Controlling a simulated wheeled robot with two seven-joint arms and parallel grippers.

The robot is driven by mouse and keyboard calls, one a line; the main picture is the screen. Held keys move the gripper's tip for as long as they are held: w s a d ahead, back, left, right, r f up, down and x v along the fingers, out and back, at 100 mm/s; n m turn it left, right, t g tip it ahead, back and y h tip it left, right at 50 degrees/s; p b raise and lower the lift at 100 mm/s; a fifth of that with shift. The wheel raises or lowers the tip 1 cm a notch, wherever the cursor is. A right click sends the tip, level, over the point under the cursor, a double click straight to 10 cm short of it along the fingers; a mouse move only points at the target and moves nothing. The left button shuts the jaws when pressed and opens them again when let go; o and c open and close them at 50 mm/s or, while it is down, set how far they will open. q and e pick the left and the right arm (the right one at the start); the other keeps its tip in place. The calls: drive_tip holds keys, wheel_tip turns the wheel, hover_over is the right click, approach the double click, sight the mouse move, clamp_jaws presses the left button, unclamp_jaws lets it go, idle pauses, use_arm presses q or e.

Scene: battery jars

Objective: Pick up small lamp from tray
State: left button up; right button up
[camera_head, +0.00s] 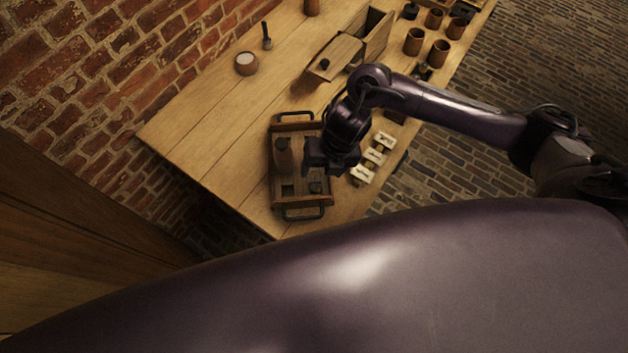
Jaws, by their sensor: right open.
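A wooden tray (296,202) with dark handles sits near the end of the wooden table. I cannot tell for sure which of these is the small lamp. My right gripper (330,168) is open and hangs over the tray's right side, just above the small dark object in the picture. It hides part of the tray. Nothing shows between its fingers. My left gripper is not in view.
White cards (373,156) lie in a row right of the tray. Farther back are an open wooden box (372,36), brown jars (414,41) and a round white-topped pot (246,63). A brick wall (110,75) borders the table's left. The table left of the tray is clear.

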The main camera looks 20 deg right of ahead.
sight(317, 175)
drive_tip(key=f, duration=0.1)
drive_tip(key=f+p, duration=0.1)
drive_tip(key=w+f, duration=0.1)
drive_tip(key=shift+a, duration=0.3)
drive_tip(key=shift+p+x, duration=0.45)
drive_tip(key=shift+x, duration=1)
drive_tip(key=shift+w, duration=0.15)
drive_tip(key=c, duration=0.5)
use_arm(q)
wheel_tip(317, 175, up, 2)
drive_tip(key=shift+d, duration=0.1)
use_arm(e)
drive_tip(key=c, duration=0.7)
